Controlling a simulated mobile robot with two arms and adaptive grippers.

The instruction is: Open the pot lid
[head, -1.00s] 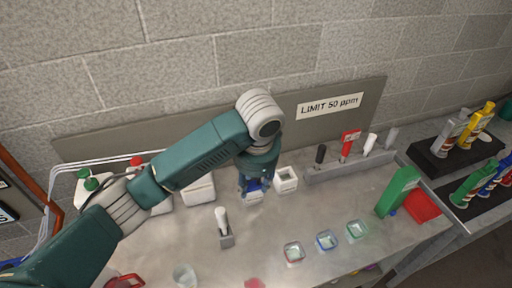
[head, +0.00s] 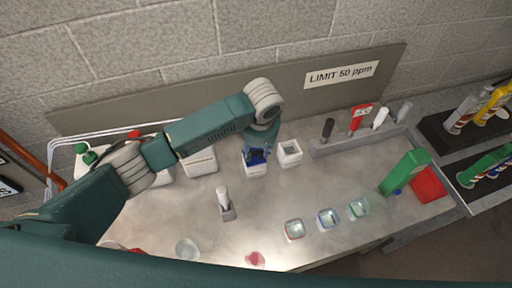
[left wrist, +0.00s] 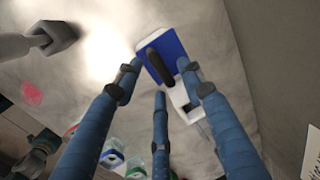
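The white square pot (head: 254,171) stands on the metal table near the back wall. Its blue lid (head: 257,158) shows under my left gripper (head: 260,145). In the left wrist view, the blue lid (left wrist: 168,48) carries a dark upright knob (left wrist: 158,64). The three blue fingers of my left gripper (left wrist: 160,76) are spread apart around the knob, with gaps visible between fingertips and knob. The lid appears seated on the pot. My right gripper is in neither view.
An open white pot (head: 289,153) stands just right of the lidded one. A white box (head: 200,164) stands to the left. A small holder (head: 225,205) with a white-handled tool is in front. Several small glass dishes (head: 327,218) sit front right.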

